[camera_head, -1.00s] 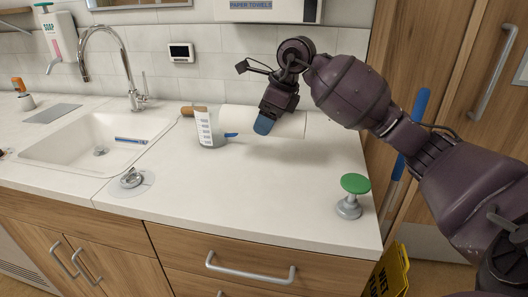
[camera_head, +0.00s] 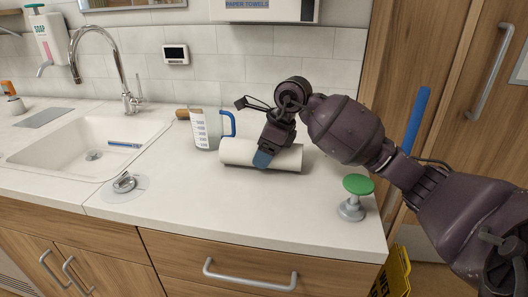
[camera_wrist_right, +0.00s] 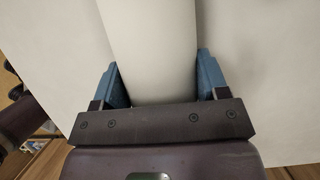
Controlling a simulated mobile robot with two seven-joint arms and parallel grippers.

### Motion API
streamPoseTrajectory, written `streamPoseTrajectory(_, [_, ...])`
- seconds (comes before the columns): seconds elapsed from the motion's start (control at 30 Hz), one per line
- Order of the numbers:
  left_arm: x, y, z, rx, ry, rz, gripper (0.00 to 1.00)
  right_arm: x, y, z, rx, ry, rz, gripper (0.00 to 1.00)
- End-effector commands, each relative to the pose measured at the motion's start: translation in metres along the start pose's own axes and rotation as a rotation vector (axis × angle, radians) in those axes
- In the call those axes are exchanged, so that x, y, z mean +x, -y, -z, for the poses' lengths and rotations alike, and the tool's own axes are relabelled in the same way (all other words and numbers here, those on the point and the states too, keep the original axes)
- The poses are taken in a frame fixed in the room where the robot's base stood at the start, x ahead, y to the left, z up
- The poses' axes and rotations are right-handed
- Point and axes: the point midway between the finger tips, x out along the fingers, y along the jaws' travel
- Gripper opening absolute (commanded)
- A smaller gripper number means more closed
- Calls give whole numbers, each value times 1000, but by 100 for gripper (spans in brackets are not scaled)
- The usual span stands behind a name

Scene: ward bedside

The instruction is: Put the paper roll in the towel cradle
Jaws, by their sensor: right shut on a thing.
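The paper roll (camera_head: 238,152) is a white cylinder lying level, low over the counter. I cannot tell whether it touches the counter. My right gripper (camera_head: 262,158) comes from above and is shut on the roll near its middle. In the right wrist view the roll (camera_wrist_right: 150,50) sits between the two blue fingers of the gripper (camera_wrist_right: 158,85). A white unit labelled PAPER TOWELS (camera_head: 262,12) hangs on the wall at the top, cut off by the picture edge. I cannot make out a towel cradle clearly. My left gripper is out of view.
A measuring jug (camera_head: 204,130) with a blue handle stands just behind the roll's left end. A green-topped knob (camera_head: 357,186) stands at the counter's right end. The sink (camera_head: 90,145) is at the left. The counter's front middle (camera_head: 220,210) is clear.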

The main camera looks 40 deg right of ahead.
Motion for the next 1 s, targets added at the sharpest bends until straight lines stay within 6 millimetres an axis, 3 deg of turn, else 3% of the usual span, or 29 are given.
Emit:
streamPoseTrajectory(0.17, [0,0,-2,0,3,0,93,3,0,1,0,-1,1,33])
streamPoseTrajectory(0.2, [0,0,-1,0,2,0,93,3,0,1,1,-1,0,74])
streamPoseTrajectory(0.33, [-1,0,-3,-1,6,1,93,2,0,1,1,0,0,93])
streamPoseTrajectory(0.67, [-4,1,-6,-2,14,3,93,0,0,0,0,2,0,93])
streamPoseTrajectory(0.83, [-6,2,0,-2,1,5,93,-22,0,-1,-1,3,5,93])
streamPoseTrajectory(1.0, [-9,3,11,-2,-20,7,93,-56,0,-2,-1,4,8,93])
